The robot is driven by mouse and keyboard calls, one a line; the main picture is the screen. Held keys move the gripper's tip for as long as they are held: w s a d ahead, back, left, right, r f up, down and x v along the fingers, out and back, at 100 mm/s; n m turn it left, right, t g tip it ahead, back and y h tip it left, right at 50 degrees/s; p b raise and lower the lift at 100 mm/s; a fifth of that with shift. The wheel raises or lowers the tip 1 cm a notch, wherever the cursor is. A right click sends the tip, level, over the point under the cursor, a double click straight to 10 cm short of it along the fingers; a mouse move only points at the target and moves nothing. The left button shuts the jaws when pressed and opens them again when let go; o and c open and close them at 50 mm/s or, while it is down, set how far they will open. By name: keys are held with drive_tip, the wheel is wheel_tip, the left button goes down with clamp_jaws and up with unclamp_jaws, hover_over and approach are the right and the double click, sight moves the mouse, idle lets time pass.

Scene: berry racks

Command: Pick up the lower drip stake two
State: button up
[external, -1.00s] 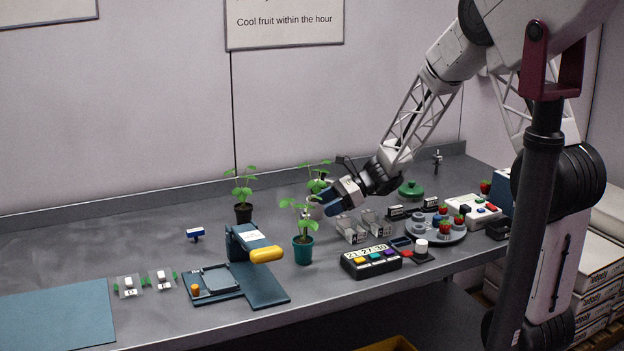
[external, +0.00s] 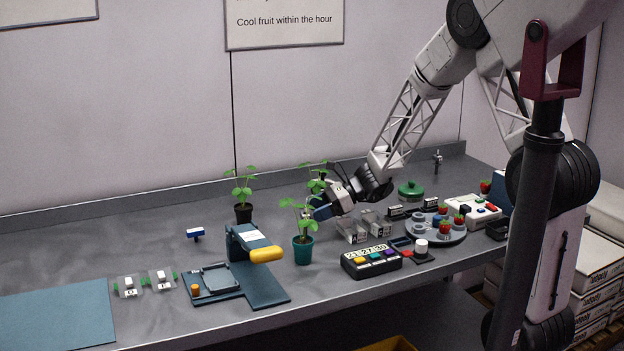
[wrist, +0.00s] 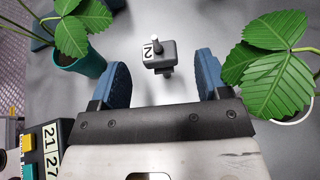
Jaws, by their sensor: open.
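A small dark grey drip stake (wrist: 165,57) marked "2" shows in the wrist view, with a pale pin on top. It lies ahead of and between the two blue fingers of my gripper (wrist: 162,75), with clear gaps on both sides. My gripper is open and empty. In the external view my gripper (external: 322,210) is low over the bench, just right of the plant in the teal pot (external: 303,251). I cannot make out the stake there; the plant and fingers hide that spot.
In the wrist view the teal pot (wrist: 90,62) is close to the left finger and a leafy plant (wrist: 280,62) is close to the right one. In the external view a timer (external: 371,262), clear boxes (external: 352,229) and a berry tray (external: 452,238) stand right of the plants.

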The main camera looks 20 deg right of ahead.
sight(303, 215)
drive_tip(key=shift+a, duration=0.1)
drive_tip(key=shift+x, duration=2.55)
drive_tip(key=shift+f, duration=0.15)
drive_tip(key=c, duration=1)
wheel_tip(303, 215, up, 2)
drive_tip(key=shift+r, duration=0.1)
drive_tip(key=shift+s+r, duration=0.4)
drive_tip(key=shift+r, duration=0.35)
drive_tip(key=s+d, duration=0.2)
drive_tip(key=s, duration=0.5)
drive_tip(key=s+d+r, duration=0.1)
drive_tip(key=s+d, duration=0.2)
drive_tip(key=s, duration=0.4)
drive_tip(key=shift+s, duration=0.2)
